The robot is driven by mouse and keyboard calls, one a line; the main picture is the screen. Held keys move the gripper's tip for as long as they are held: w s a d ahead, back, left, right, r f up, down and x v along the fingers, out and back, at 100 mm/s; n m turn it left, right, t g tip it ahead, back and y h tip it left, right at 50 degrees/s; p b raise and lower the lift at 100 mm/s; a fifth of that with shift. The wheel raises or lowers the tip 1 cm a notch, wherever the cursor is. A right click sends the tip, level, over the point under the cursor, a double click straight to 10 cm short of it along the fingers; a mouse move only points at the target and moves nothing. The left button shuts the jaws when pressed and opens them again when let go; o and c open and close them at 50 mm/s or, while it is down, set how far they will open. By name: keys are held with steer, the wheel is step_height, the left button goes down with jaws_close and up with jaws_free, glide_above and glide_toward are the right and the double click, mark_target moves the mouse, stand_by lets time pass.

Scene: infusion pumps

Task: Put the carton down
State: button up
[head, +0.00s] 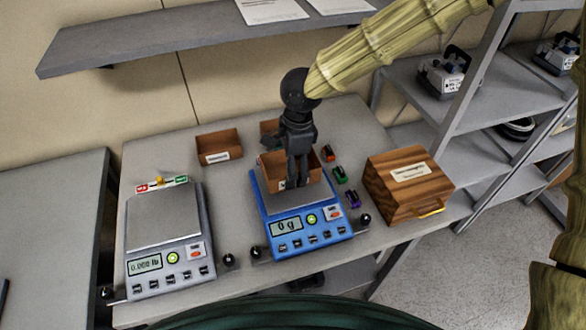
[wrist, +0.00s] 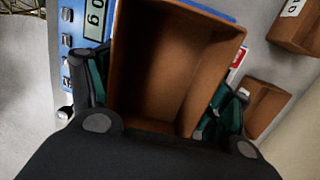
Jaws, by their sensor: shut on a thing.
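The carton (head: 273,171) is a small open-topped brown box over the plate of the blue scale (head: 306,243). My gripper (head: 293,178) points down and is shut on the carton. In the wrist view the empty inside of the carton (wrist: 165,70) shows between my dark fingers (wrist: 155,105), and the blue scale (wrist: 62,45) shows behind it. The blue scale reads 0 g. My gripper hides part of the carton, and I cannot tell whether its underside touches the plate.
A grey scale (head: 164,225) stands left. Two other open brown boxes (head: 219,146) (head: 270,128) are behind. Small red, green and purple items (head: 340,175) and a wooden box (head: 408,185) are right of the blue scale. Black knobs stand near the front edge. A shelf (head: 190,38) overhangs the back.

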mark_target(298, 169)
steer(key=shift+w+d, duration=0.1)
steer(key=shift+w, duration=0.15)
steer(key=shift+w+d+f+p, duration=0.2)
steer(key=shift+f+p, duration=0.15)
steer(key=shift+f, duration=0.2)
steer(key=shift+w+d+f+p, duration=0.15)
steer(key=shift+f+p, duration=0.15)
steer(key=shift+f, duration=0.25)
steer(key=shift+a+f, duration=0.1)
steer(key=shift+f, duration=0.6)
steer(key=shift+f, duration=0.15)
steer(key=o, duration=1)
steer(key=shift+o, duration=0.2)
step_height(298, 169, up, 12)
steer(key=d+b, duration=0.1)
steer(key=shift+w+d+b, duration=0.2)
steer(key=shift+b, duration=0.1)
